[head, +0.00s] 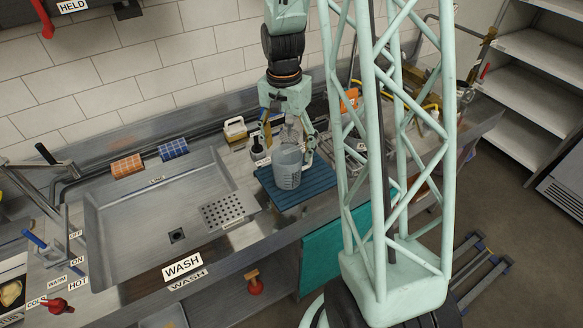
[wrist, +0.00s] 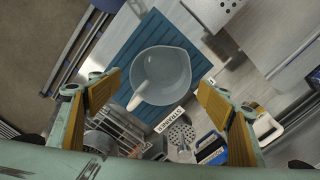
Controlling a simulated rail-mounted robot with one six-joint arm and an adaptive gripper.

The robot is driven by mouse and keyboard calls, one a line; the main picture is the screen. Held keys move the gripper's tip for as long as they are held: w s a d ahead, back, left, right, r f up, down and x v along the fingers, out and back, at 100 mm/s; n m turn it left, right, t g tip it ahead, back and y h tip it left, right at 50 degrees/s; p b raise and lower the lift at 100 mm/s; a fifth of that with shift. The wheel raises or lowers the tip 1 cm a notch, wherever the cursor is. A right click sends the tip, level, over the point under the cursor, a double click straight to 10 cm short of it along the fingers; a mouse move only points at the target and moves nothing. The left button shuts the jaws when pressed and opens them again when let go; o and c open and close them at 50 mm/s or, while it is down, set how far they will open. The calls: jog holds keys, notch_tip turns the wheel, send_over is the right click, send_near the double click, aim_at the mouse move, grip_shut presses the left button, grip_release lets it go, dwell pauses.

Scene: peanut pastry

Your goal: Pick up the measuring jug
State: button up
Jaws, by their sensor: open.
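The measuring jug (head: 287,168) is a translucent grey jug standing upright on a blue ribbed mat (head: 312,193) beside the sink. In the wrist view the jug (wrist: 164,74) is seen from above, with its white handle (wrist: 138,100) towards the lower left and its spout towards the upper right. My gripper (head: 287,146) is above and around the back of the jug in the head view. In the wrist view my gripper (wrist: 160,95) is open, its two yellow-padded fingers wide apart on either side of the jug. I cannot tell whether either finger touches it.
The steel sink (head: 150,215) lies left of the mat. A yellow-and-white container (head: 235,129) and a dark bottle (head: 258,148) stand behind. A wire rack (wrist: 118,122) sits near the jug's handle side. My green lattice column blocks part of the right counter.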

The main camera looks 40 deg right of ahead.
aim_at(289, 156)
jog(key=shift+f, duration=2.05)
jog(key=shift+s, duration=0.1)
jog(key=c, duration=1.2)
jog(key=shift+o, duration=0.2)
jog(key=shift+r, duration=0.15)
jog(key=shift+r, duration=1.6)
jog(key=shift+c, duration=0.2)
jog(key=s+a+r+b, duration=0.1)
jog(key=s+a+b, duration=0.2)
jog(key=s, duration=1.1)
jog(key=shift+s+a+r+b, duration=0.15)
jog(key=shift+a+r+b, duration=0.2)
jog(key=shift+a, duration=1.35)
jog(key=shift+s, duration=0.15)
